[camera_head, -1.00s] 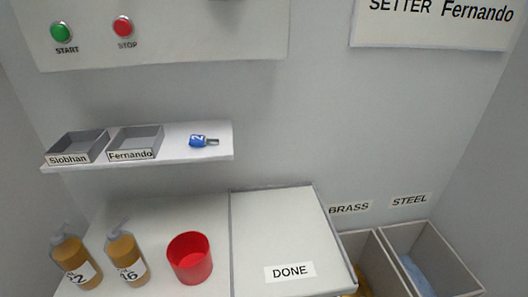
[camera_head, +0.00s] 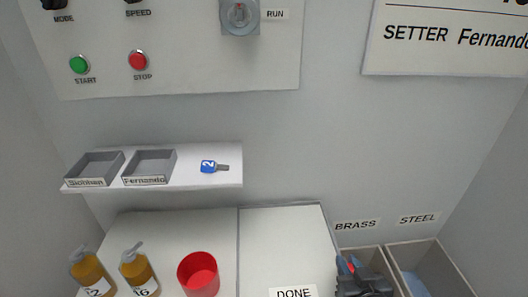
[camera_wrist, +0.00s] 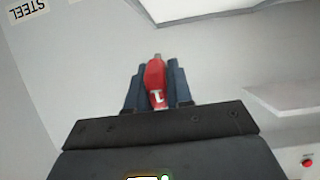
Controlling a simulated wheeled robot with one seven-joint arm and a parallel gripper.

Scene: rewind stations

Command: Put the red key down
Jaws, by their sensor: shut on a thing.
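The red key (camera_wrist: 156,78) is held between the two fingers of my gripper (camera_wrist: 157,88) in the wrist view, its metal tip pointing away from the palm. In the head view my gripper (camera_head: 352,270) is at the lower right, in front of the brass bin, with a bit of the red key (camera_head: 351,267) showing. The gripper is shut on the key and clear of the shelf. Two open grey trays stand on the shelf, labelled Siobhan (camera_head: 95,167) and Fernando (camera_head: 150,164). Both look empty.
A blue key (camera_head: 209,166) lies on the shelf (camera_head: 230,177) right of the trays. Below are two amber bottles (camera_head: 90,272), a red cup (camera_head: 199,274) and the DONE surface (camera_head: 285,240). A steel bin (camera_head: 432,262) stands right. The panel above has START and STOP buttons (camera_head: 137,60).

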